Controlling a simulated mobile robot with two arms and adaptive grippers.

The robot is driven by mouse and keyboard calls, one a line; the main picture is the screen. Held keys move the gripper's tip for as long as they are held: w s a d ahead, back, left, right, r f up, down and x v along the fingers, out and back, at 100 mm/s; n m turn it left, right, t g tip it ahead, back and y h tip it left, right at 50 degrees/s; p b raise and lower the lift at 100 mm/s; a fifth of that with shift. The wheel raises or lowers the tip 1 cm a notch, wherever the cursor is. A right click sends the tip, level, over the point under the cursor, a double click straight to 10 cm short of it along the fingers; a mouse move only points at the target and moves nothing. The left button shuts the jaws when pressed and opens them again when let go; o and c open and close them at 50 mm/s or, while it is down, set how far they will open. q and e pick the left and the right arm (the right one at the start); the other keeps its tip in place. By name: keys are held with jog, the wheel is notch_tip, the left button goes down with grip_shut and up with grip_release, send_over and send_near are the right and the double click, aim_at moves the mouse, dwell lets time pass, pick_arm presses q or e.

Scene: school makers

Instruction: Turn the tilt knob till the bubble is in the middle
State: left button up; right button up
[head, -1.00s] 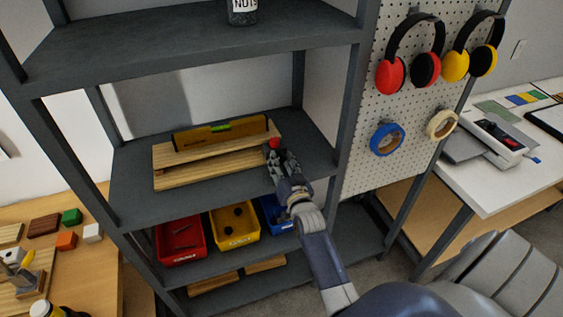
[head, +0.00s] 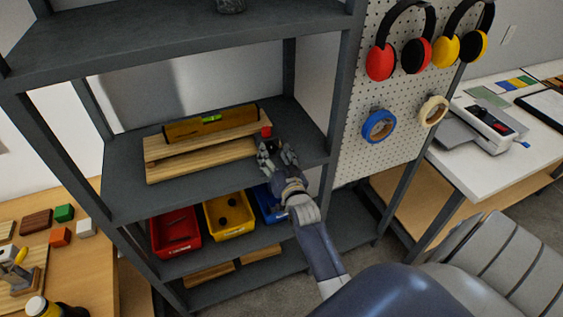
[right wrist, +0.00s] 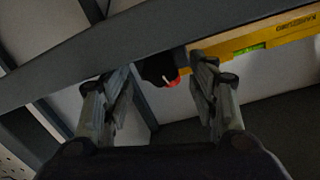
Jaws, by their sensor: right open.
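The yellow spirit level (head: 185,131) lies on a tilting wooden board on the middle shelf in the head view. Its green vial (head: 211,118) shows, but the bubble is too small to place. The red-marked knob (head: 266,132) is at the board's right end. My right gripper (head: 276,148) is open and empty just in front of the knob. In the right wrist view, the black knob with a red part (right wrist: 160,72) shows between and beyond the spread fingers (right wrist: 158,85). The level (right wrist: 278,35) and vial (right wrist: 250,47) are at upper right. My left gripper is out of view.
The grey shelf's right post (head: 338,90) stands beside my right arm. Red (head: 176,246), yellow (head: 229,233) and blue bins sit on the shelf below. A pegboard (head: 395,90) with earmuffs and tape is to the right. The shelf in front of the boards is mostly bare.

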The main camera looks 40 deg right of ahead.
jog(key=v, duration=1.1)
jog(key=s+a+f+n+g+y+b, duration=0.1)
jog(key=s+a+f+n+g+y, duration=0.2)
jog(key=f, duration=0.8)
jog(key=s+a+f+g+b, duration=0.15)
jog(key=a+f, duration=0.25)
jog(key=f, duration=0.7)
jog(key=s+a+f+n+g+y, duration=0.2)
jog(key=s+a+f, duration=0.2)
jog(key=f, duration=0.7)
jog(key=s+a+f+n+g+b, duration=0.2)
jog(key=s+f+g, duration=0.2)
jog(key=s+f, duration=0.9)
jog(key=s+d+f+n+g, duration=0.1)
jog(key=s+f, duration=0.3)
jog(key=s, duration=0.5)
jog(key=s+d+f+n+g+b, duration=0.1)
jog(key=s+f+g, duration=0.3)
jog(key=s, duration=0.6)
jog(key=shift+d+f, duration=0.3)
jog(key=shift+f, duration=0.45)
jog(key=shift+s, duration=0.15)
